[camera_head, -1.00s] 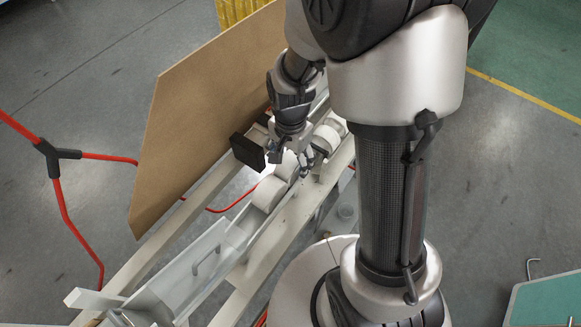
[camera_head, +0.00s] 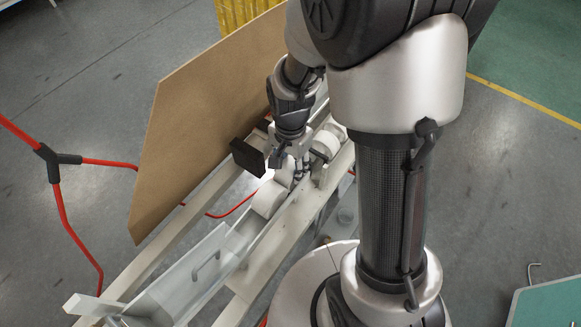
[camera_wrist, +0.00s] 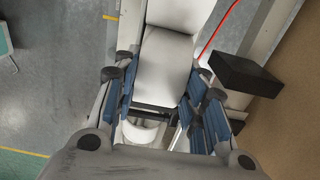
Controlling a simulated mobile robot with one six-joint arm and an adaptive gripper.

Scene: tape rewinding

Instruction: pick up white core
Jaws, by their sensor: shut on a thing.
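Several white cores lie in a row in the pale channel of the machine. My gripper (camera_head: 296,170) points down over the row and is shut on one white core (camera_wrist: 162,72), with blue-padded fingers on both sides of it in the wrist view. In the head view this core (camera_head: 284,173) is partly hidden by the gripper. A second white core (camera_head: 268,198) lies right beside it, lower left along the channel; it also shows at the top of the wrist view (camera_wrist: 181,12). I cannot tell whether the held core is clear of the channel.
A white roll (camera_head: 327,142) sits on the machine just right of my gripper. A black block (camera_head: 248,157) stands close on the left, also in the wrist view (camera_wrist: 232,73). A brown board (camera_head: 195,120) rises behind. A chute with a handle (camera_head: 206,265) extends lower left.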

